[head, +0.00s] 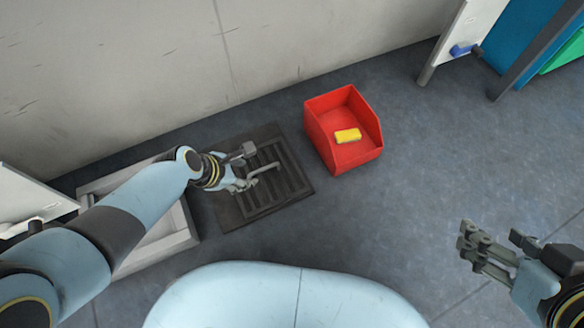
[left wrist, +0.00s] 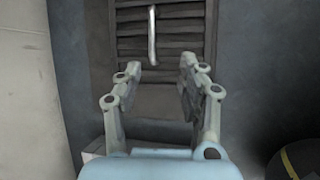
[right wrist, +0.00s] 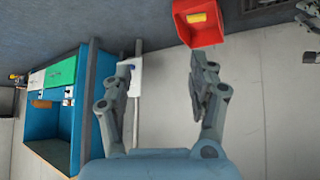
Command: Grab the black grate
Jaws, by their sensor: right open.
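The black grate (head: 287,178) lies flat on the floor, with dark slats in a square frame and a pale bar-like handle (head: 265,168) on it. In the left wrist view the slatted grate (left wrist: 185,22) and its handle (left wrist: 152,38) show ahead of the fingers. My left gripper (head: 247,168) is over the left part of the grate, its fingers apart and empty; the fingers also show in the left wrist view (left wrist: 160,68). The handle lies just beyond the fingertips. My right gripper (head: 492,238) is open and empty, away to the right.
A red bin (head: 321,140) holding a yellow block (head: 348,135) stands right of the grate. A grey tray (head: 178,235) lies left of it, partly under my left arm. A wall (head: 130,80) runs behind.

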